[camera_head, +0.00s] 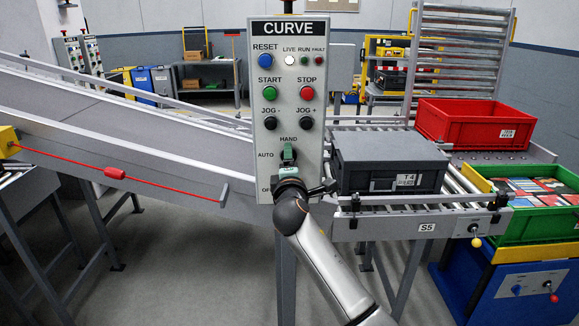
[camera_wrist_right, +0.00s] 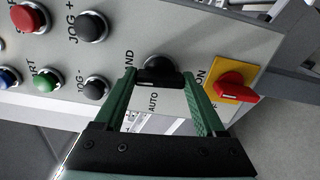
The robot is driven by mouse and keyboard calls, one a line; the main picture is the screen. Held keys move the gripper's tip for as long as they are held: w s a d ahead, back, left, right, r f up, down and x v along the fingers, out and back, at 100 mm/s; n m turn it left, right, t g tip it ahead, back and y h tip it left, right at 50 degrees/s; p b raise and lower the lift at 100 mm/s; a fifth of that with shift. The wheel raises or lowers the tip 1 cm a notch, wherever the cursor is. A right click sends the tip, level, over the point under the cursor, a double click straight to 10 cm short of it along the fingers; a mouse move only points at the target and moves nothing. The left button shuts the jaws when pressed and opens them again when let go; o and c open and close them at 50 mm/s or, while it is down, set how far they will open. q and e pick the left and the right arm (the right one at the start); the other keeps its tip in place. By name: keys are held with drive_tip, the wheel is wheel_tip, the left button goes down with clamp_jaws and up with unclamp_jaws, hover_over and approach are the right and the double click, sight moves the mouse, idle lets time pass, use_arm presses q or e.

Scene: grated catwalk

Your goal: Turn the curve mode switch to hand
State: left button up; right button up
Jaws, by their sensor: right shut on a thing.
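The CURVE control panel (camera_head: 312,147) stands upright at the centre of the head view. Its curve mode switch is a black round knob (camera_wrist_right: 160,70), with HAND above it and AUTO to its left in the head view. My right gripper (camera_wrist_right: 159,76) is shut on this knob, with one green finger on each side. In the head view my right gripper (camera_head: 288,154) covers most of the knob, and its exact pointing direction is hard to tell. My left gripper is not in view.
A red switch on a yellow plate (camera_wrist_right: 232,88) sits close beside one finger. Black jog buttons (camera_wrist_right: 91,27) are on the other side. A grey lidded box (camera_head: 388,160) stands on the roller conveyor right of the panel. A red pull cord (camera_head: 75,165) runs at left.

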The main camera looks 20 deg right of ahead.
drive_tip(key=shift+m, duration=0.7)
drive_tip(key=o, duration=1.3)
drive_tip(key=b+v, duration=0.1)
drive_tip(key=v, duration=1.1)
drive_tip(key=shift+s+a, duration=0.1)
drive_tip(key=shift+s, duration=0.15)
